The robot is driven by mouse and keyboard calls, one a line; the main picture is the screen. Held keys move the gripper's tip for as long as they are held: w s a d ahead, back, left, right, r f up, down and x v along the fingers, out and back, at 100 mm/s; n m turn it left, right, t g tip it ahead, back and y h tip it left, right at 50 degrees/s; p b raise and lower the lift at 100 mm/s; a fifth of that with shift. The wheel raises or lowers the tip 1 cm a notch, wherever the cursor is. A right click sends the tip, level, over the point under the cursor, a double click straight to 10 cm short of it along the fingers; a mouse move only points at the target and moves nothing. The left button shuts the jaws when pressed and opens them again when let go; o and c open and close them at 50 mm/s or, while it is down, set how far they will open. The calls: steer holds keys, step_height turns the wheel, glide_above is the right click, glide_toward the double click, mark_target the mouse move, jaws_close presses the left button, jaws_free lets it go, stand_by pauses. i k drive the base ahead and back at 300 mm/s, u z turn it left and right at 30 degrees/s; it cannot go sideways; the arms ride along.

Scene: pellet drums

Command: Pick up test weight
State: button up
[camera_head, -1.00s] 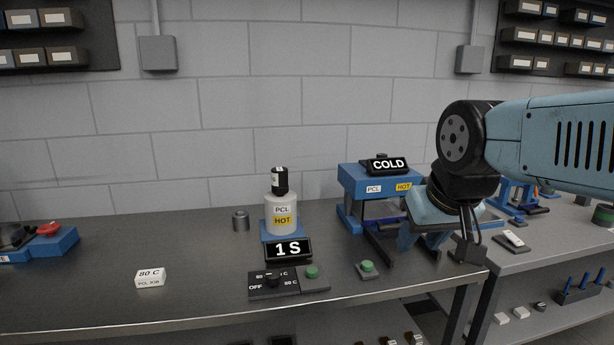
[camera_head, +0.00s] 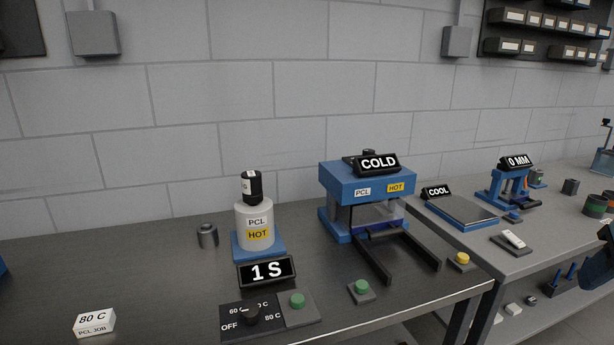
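I cannot tell for sure which thing is the test weight. A small black cylinder (camera_head: 252,187) with a white label ending in "G" stands upright on top of the white PCL/HOT drum (camera_head: 255,224). A small grey metal cylinder (camera_head: 207,236) stands on the bench just left of the drum. Only a dark piece that looks like my gripper (camera_head: 603,256) shows, cut off at the right edge, far from both cylinders. Its fingers cannot be made out.
An "80 C" block (camera_head: 95,321) lies front left. The bench between block and dial panel is clear.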

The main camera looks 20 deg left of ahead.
mark_target(251, 183)
steer(key=u, duration=0.3)
steer(key=i, duration=0.15)
steer(key=z, duration=1.75)
steer(key=k, duration=2.2)
steer(key=u, duration=1.15)
steer(key=i, duration=1)
steer(key=z, duration=0.05)
